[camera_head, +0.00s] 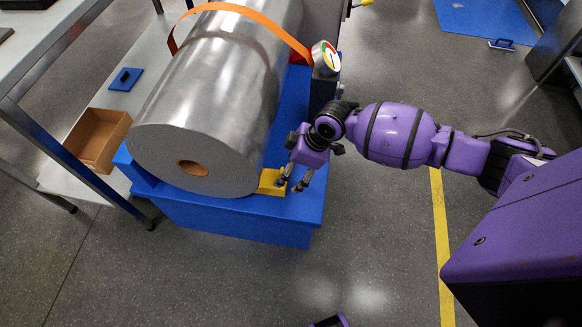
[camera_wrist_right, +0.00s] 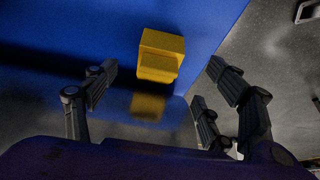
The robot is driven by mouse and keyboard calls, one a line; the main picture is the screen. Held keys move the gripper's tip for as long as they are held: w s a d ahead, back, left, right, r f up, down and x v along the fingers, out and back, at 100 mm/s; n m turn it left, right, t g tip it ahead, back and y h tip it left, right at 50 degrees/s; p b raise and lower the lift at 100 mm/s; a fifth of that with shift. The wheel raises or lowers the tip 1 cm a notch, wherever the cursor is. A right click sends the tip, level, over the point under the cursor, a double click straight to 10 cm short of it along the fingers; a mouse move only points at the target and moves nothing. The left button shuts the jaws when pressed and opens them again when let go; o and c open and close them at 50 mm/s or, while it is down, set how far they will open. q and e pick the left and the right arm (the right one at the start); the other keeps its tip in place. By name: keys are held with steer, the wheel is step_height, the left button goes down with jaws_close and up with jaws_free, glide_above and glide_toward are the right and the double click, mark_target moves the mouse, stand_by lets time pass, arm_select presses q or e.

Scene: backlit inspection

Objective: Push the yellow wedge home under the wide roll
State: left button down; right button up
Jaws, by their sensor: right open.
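The wide roll (camera_head: 215,85) is a large silver cylinder lying on a blue stand (camera_head: 245,221), its end with a brown core facing the front. The yellow wedge (camera_head: 270,181) sits on the stand at the roll's lower right edge; I cannot tell whether it touches the roll. My right gripper (camera_head: 293,185) is open, just right of the wedge. In the right wrist view the wedge (camera_wrist_right: 161,56) lies beyond the spread fingers (camera_wrist_right: 160,95), with nothing between them. A dimmer yellow patch below it looks like its reflection in the roll. My left gripper is not in view.
An orange band (camera_head: 268,22) arches over the roll near a round gauge (camera_head: 326,58) on a dark post. An open brown box (camera_head: 97,139) is on a shelf at left. The floor right of the stand is clear, with a yellow line (camera_head: 441,235).

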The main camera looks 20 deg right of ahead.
steer(key=b+x, duration=0.2)
steer(key=x, duration=0.5)
steer(key=shift+a+f, duration=0.1)
steer(key=shift+f, duration=0.3)
steer(key=shift+w, duration=0.1)
